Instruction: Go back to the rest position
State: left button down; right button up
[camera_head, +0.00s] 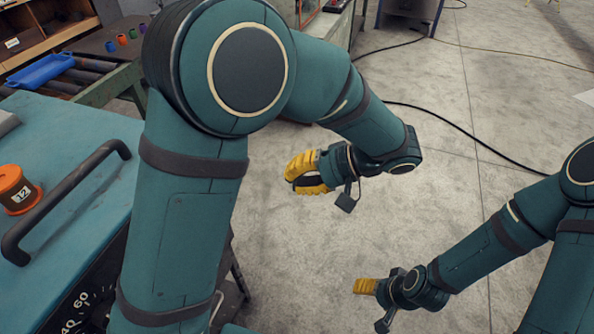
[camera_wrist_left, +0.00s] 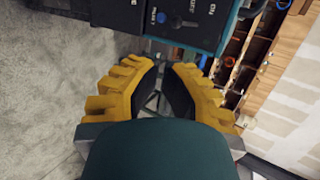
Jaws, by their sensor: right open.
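My left gripper (camera_head: 298,178) hangs in the air over the bare concrete floor, beyond the bent elbow of my left arm, with its yellow fingers pointing left. In the left wrist view its two fingers (camera_wrist_left: 161,68) come close together at the tips. I see nothing held between them, but how far apart the tips are is unclear. My right gripper (camera_head: 366,286) is open and empty, low at the right over the floor; its yellow fingers point left. Both grippers are clear of the bench.

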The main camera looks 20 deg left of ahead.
jog(key=c, duration=0.4)
pick_arm(q)
jog(key=s+f+t+h, duration=0.1)
jog(key=s+f+h, duration=0.2)
jog(key=f+h, duration=0.4)
jog(key=s+d+f+n+t+h, duration=0.1)
jog(key=s+f+h, duration=0.3)
jog(key=f, duration=1.8)
jog(key=t+h, duration=0.1)
jog(key=h, duration=0.3)
jog(key=shift+s+d+f+t+h, duration=0.2)
jog(key=shift+s+d+t+h, duration=0.05)
jog(key=shift+d+t+h, duration=0.05)
pick_arm(e)
grip_shut()
